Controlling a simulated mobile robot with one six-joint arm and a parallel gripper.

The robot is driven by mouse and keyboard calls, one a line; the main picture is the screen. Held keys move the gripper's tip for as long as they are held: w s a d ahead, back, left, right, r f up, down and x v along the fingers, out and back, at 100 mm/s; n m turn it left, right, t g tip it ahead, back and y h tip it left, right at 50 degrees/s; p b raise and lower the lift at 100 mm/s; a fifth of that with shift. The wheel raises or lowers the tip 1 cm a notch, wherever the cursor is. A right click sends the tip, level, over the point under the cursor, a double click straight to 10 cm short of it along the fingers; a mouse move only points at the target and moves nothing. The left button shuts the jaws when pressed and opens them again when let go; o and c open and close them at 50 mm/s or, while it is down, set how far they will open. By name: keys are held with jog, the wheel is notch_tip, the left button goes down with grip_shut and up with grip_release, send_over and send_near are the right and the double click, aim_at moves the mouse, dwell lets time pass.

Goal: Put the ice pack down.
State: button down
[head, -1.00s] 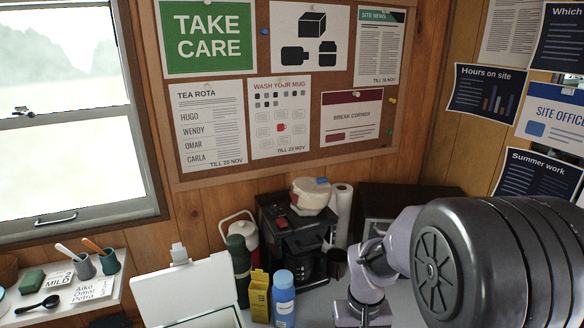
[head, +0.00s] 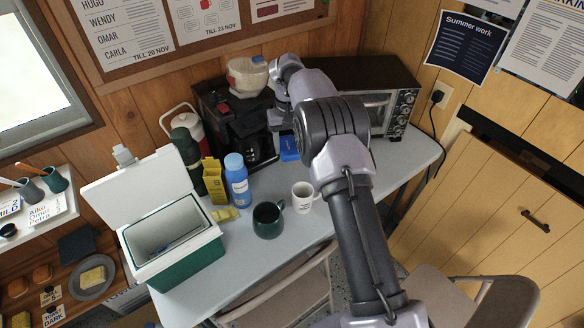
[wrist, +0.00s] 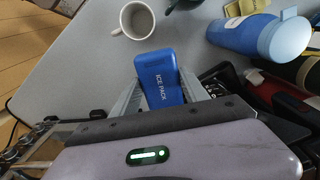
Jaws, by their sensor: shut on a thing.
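The blue ice pack (wrist: 160,84), marked ICE PACK, is between the two pale fingers of my gripper (wrist: 158,88) in the wrist view. The gripper is shut on it. In the head view the ice pack (head: 289,150) shows as a small blue patch in front of the coffee maker, partly hidden by my arm. The gripper itself is mostly hidden there. The ice pack is over the back part of the grey table (head: 290,250); I cannot tell whether it touches the top.
A white mug (head: 303,196), a dark green mug (head: 268,220), a blue bottle (head: 236,180) and a yellow carton (head: 213,178) stand nearby. An open green cool box (head: 182,258) is at left. The coffee maker (head: 238,120) and a small oven (head: 400,108) stand behind.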

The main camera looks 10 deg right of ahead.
aim_at(289, 187)
jog(key=f+b, duration=0.7)
jog(key=f, duration=1.1)
jog(key=shift+w+f, duration=0.2)
jog(key=c, duration=0.7)
grip_release()
jog(key=shift+o, duration=0.6)
jog(key=shift+r, duration=0.1)
jog(key=shift+r, duration=0.1)
